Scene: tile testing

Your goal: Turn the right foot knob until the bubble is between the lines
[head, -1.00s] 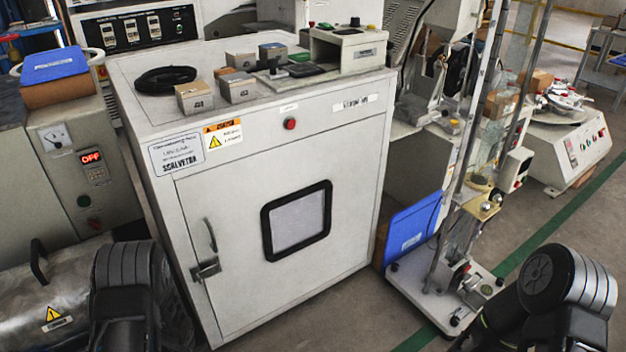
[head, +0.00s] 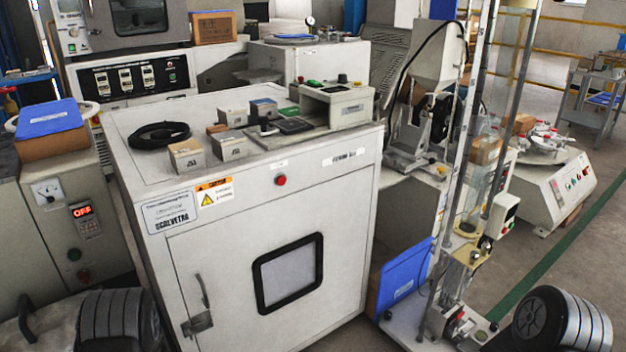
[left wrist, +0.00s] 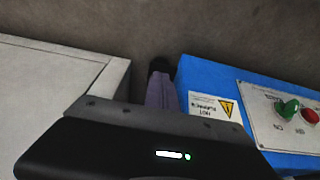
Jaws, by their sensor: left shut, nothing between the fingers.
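The tall test stand (head: 470,190) with two upright posts stands at the right in the head view. Its white base plate (head: 405,328) is low in the picture, with small dark feet at its corners. A dark foot at its right corner (head: 494,326) shows close to my right arm. I cannot make out a bubble or lines. My left gripper (left wrist: 161,80) shows in the left wrist view, shut and empty, above a floor gap between a pale cabinet and a blue machine. My right gripper is out of view.
A large white cabinet (head: 225,255) fills the middle, with small boxes and a black cable coil (head: 159,135) on top. A blue panel (head: 405,275) leans beside the stand. Open floor (head: 590,225) lies at the right.

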